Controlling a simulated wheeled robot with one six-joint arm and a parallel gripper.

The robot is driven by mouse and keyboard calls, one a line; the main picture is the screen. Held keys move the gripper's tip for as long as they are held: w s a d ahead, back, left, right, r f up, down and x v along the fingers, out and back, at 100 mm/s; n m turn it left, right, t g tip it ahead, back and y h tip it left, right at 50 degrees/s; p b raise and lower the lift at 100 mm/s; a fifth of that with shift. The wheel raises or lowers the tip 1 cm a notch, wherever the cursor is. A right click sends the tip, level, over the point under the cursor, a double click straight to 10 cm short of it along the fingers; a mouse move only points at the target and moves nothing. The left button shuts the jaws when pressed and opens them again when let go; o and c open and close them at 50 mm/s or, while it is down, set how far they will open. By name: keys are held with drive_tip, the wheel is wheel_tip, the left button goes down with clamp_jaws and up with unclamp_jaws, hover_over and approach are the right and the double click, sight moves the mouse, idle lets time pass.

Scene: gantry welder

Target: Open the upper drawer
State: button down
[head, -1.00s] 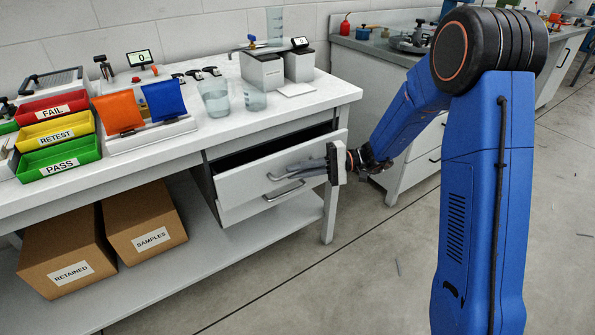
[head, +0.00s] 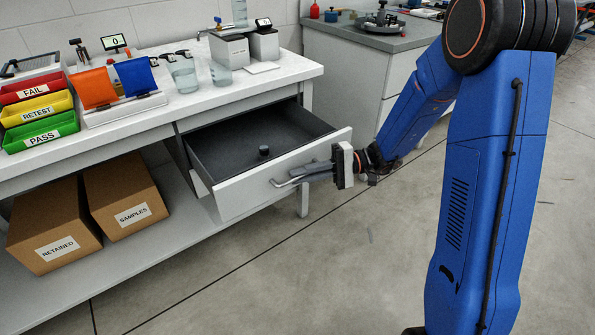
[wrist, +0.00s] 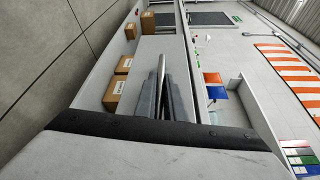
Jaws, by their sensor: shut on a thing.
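The upper drawer (head: 244,195) under the white workbench stands well out from the bench, and its dark inside shows. A small black round object (head: 264,151) sits on the drawer floor. My gripper (head: 302,177) is shut on the metal bar handle (head: 284,183) of this drawer front. In the wrist view the fingers (wrist: 166,92) close around the handle (wrist: 161,68).
The workbench (head: 290,76) carries red, yellow and green bins (head: 41,136), clear beakers and instruments. Cardboard boxes (head: 126,197) stand on the shelf below. A grey-topped cabinet (head: 365,38) stands at the back right. The floor before the drawer is clear.

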drive_tip(key=shift+s+d, duration=0.15)
drive_tip(key=shift+s, duration=0.05)
drive_tip(key=c, duration=1.8)
unclamp_jaws()
drive_tip(key=shift+c, duration=0.2)
drive_tip(key=shift+d, duration=0.1)
drive_tip(key=v, duration=1.7)
drive_tip(key=shift+d, duration=0.1)
